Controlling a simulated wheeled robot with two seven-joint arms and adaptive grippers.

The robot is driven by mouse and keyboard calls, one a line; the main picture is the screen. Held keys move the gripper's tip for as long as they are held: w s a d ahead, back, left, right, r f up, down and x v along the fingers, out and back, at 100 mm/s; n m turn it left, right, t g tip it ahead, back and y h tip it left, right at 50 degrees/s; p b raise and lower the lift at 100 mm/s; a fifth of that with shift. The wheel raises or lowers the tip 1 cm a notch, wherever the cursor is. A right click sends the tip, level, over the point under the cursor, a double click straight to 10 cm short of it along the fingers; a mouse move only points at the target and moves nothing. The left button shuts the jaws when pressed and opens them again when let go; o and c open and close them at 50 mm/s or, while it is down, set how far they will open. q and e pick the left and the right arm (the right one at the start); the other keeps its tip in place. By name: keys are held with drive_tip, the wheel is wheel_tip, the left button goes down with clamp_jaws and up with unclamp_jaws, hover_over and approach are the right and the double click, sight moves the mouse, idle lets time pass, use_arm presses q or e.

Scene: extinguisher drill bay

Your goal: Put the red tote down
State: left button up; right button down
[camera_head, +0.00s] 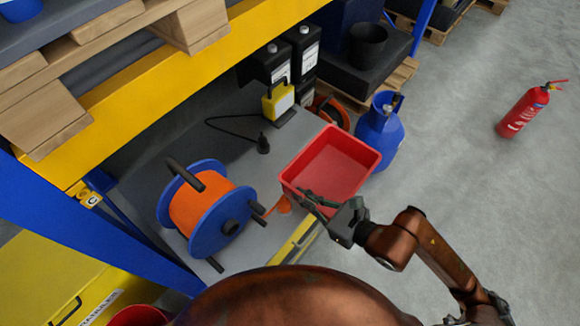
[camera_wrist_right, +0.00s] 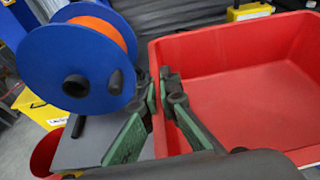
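The red tote (camera_head: 330,166) is empty and sits at the front right of the grey shelf deck, overlapping its edge in the head view. I cannot tell whether its base touches the deck. My right gripper (camera_head: 312,197) is at the tote's near rim. In the right wrist view the fingers of my right gripper (camera_wrist_right: 161,86) straddle a wall of the red tote (camera_wrist_right: 230,92), closed on it with one finger inside and one outside. My left gripper is out of view.
A blue-and-orange cable reel (camera_head: 205,205) stands left of the tote. A yellow lamp-like unit (camera_head: 278,100) and black containers (camera_head: 272,63) stand behind. A blue gas cylinder (camera_head: 381,130) is close on the right. A fire extinguisher (camera_head: 523,112) stands on open floor.

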sight(287, 180)
drive_tip(key=w+a+f+b, duration=0.1)
drive_tip(key=w+f+b, duration=0.1)
drive_tip(key=w+b, duration=0.1)
drive_tip(key=w+a+b, duration=0.1)
drive_tip(key=shift+w+a+f+b, duration=0.25)
drive_tip(key=shift+a+f+b, duration=0.05)
drive_tip(key=shift+f, duration=0.1)
drive_tip(key=x, duration=0.4)
drive_tip(key=shift+w+d+f, duration=0.15)
drive_tip(key=shift+w+d, duration=0.2)
drive_tip(key=w+f+b, duration=0.1)
drive_tip(key=f, duration=0.1)
drive_tip(key=w+a+f+b, duration=0.1)
drive_tip(key=f, duration=0.2)
drive_tip(key=w+a+f+b, duration=0.1)
drive_tip(key=f, duration=0.2)
drive_tip(key=shift+w+a+f, duration=0.15)
drive_tip(key=shift+w+a, duration=0.05)
drive_tip(key=shift+w, duration=0.2)
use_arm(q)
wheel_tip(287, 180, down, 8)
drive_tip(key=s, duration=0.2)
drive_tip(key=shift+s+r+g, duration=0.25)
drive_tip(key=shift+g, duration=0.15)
use_arm(e)
drive_tip(key=shift+f, duration=0.2)
